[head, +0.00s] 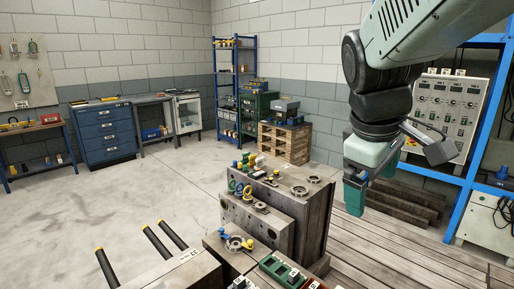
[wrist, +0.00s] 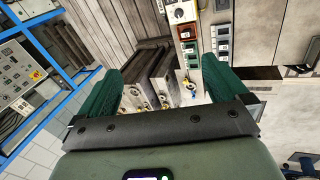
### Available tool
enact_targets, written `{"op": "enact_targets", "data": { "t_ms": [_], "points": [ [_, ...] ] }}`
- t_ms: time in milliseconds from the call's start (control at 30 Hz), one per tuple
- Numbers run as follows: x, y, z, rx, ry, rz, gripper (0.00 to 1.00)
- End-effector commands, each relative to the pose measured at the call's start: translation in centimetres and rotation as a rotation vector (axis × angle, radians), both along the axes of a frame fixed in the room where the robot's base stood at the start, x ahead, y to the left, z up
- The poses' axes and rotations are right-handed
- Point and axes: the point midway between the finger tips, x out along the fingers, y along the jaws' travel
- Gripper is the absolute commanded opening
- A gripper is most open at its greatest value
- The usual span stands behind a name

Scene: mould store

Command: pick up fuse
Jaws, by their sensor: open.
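I cannot tell for sure which thing is the fuse. A row of small dark, green and red blocks with pale faces (head: 270,264) lies at the bottom of the head view, on or beside the front mould. These blocks also show in the wrist view (wrist: 188,32), up and right of centre, beyond the right finger. My gripper (head: 366,190) hangs in the air to the right of the steel mould blocks, higher than them. In the wrist view its green fingers (wrist: 162,70) are wide apart, with nothing held between them.
Steel mould blocks (head: 262,222) with coloured fittings stand in the middle. Dark rods with yellow ends (head: 160,242) stick up at front left. A control panel (head: 447,110) stands in a blue frame at right. Plank flooring (head: 410,255) at front right looks clear.

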Motion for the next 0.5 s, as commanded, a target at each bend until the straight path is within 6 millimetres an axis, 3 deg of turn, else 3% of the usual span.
{"op": "enact_targets", "data": {
  "t_ms": [33,167,333,433,500],
  "points": [
    [-1.5,2.2,2.3,0.033,-0.061,0.002,1.00],
    [-6.3,5.7,4.7,0.182,-0.162,-0.068,1.00],
    [-11.7,8.0,2.8,0.390,-0.237,-0.293,1.00],
    [-12.9,8.1,1.0,0.445,-0.265,-0.433,1.00],
    [-13.2,8.1,0.2,0.461,-0.276,-0.490,0.92]
  ]
}}
